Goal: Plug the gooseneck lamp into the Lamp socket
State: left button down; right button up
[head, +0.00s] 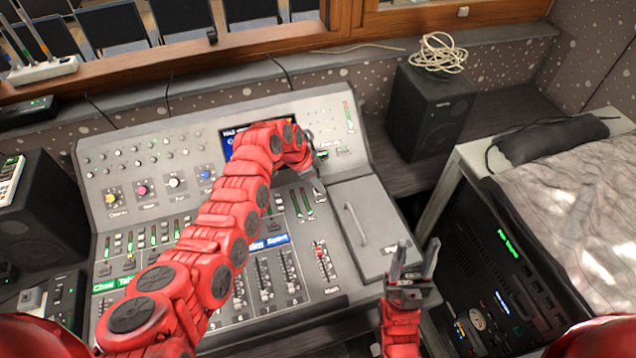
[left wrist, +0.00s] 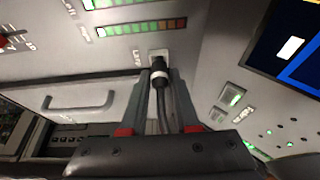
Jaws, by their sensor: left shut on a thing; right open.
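My left gripper (head: 317,184) reaches over the mixing console, with its tips near the console's upper right part. In the left wrist view it is shut on a dark plug (left wrist: 160,78) with a pale ring, with a dark cable running back between the fingers. The plug's end is at the pale Lamp socket (left wrist: 158,54), which has a small label beside it. I cannot tell whether the plug is seated or just in front. My arm hides this spot in the head view, and I cannot make out the lamp itself. My right gripper (head: 415,252) is open and empty near the console's right edge.
The console (head: 335,290) carries faders and knobs. A grey panel with a handle (head: 354,224) is beside my left gripper. A speaker (head: 428,110) with a coiled cable (head: 438,52) stands behind on the right. An equipment rack (head: 500,260) is at the right.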

pick_arm(q)
jog(key=shift+f+b, duration=0.3)
jog(key=shift+b, duration=0.55)
dwell(1.5)
jog(key=shift+s+f+b, duration=0.2)
jog(key=shift+b, duration=0.1)
dwell(0.4)
jog(key=c, duration=0.6)
grip_release()
jog(key=shift+w, duration=0.15)
jog(key=shift+r, duration=0.1)
